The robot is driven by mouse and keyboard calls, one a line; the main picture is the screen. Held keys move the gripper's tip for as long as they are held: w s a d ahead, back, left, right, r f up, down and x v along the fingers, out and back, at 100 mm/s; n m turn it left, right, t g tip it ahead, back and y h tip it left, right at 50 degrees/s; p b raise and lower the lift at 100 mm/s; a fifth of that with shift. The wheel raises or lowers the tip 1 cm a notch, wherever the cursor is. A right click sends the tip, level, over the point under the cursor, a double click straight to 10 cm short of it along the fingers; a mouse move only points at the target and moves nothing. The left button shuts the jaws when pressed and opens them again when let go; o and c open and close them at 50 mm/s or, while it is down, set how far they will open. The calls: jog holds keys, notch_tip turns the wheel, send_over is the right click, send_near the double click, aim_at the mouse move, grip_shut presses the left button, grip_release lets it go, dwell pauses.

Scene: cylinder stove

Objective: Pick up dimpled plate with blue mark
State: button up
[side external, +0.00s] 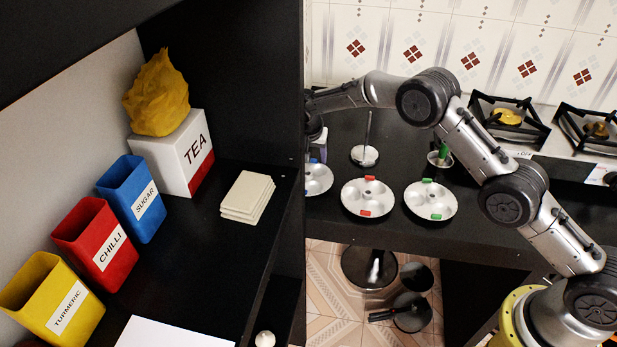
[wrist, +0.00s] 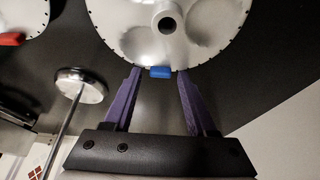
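The dimpled plate with the blue mark (wrist: 205,45) is silver-grey with a round knob in its middle and fills the top of the wrist view. Its blue mark (wrist: 160,72) sits on the near rim. My gripper (wrist: 159,72) is open, with its two purple fingers apart on either side of the blue mark. The fingertips are at the plate's rim; I cannot tell whether they touch it. In the side external view the plate (side external: 319,180) shows only partly, cut off by the black shelf side, and my gripper is mostly hidden there.
A red-marked plate (side external: 368,198) and a green-marked plate (side external: 430,201) lie to the right on the black counter. A metal stand with a rod (side external: 364,155) is behind them. The black shelf side (side external: 278,100) stands close to my gripper. Stove burners (side external: 508,117) are at the right.

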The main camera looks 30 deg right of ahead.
grip_shut()
jog(key=shift+r, duration=0.15)
